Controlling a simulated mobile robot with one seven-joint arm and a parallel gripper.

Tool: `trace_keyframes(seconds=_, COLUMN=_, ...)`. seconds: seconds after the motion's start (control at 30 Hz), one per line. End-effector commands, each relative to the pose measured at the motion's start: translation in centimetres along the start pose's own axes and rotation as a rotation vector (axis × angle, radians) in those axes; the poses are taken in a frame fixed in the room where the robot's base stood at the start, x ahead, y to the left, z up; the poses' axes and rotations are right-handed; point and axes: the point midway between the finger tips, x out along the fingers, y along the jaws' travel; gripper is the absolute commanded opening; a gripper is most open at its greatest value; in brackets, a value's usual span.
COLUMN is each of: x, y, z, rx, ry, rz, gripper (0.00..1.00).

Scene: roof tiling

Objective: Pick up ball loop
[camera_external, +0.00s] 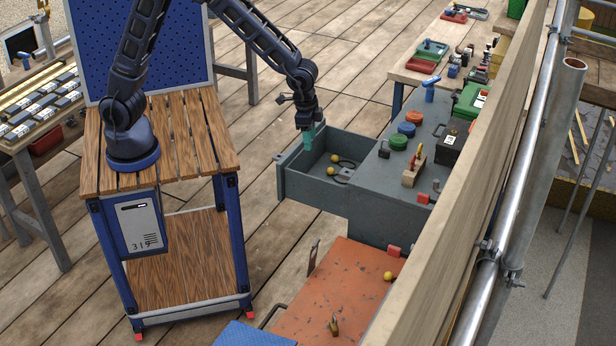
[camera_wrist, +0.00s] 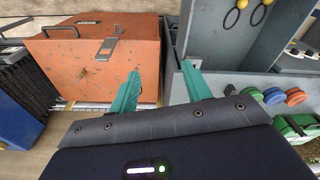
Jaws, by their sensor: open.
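Two ball loops, yellow balls with dark loops, lie in the open grey drawer (camera_external: 322,191): one ball (camera_external: 335,158) farther back, the other (camera_external: 330,171) nearer. In the wrist view their loops show at the upper right, one loop (camera_wrist: 232,18) left of the other (camera_wrist: 257,15). My gripper (camera_external: 307,146) points down at the drawer's left end, left of both balls. In the wrist view its teal fingers (camera_wrist: 160,71) are apart with nothing between them. The exact height of the fingertips over the drawer wall is unclear.
The grey cabinet top right of the drawer carries an orange disc (camera_external: 414,118), a green disc (camera_external: 398,142) and a black box (camera_external: 451,137).

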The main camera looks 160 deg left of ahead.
Motion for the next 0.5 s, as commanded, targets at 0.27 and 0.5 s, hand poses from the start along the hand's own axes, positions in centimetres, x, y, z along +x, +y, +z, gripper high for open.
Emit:
trace_keyframes(seconds=0.27, x=8.9, y=-11.7, z=-2.2, rx=-0.169, ry=-0.052, rz=-0.018, gripper=0.48)
trace_keyframes(seconds=0.5, x=16.2, y=-21.2, z=-1.7, rx=-0.3, ry=-0.088, rz=-0.027, gripper=0.48)
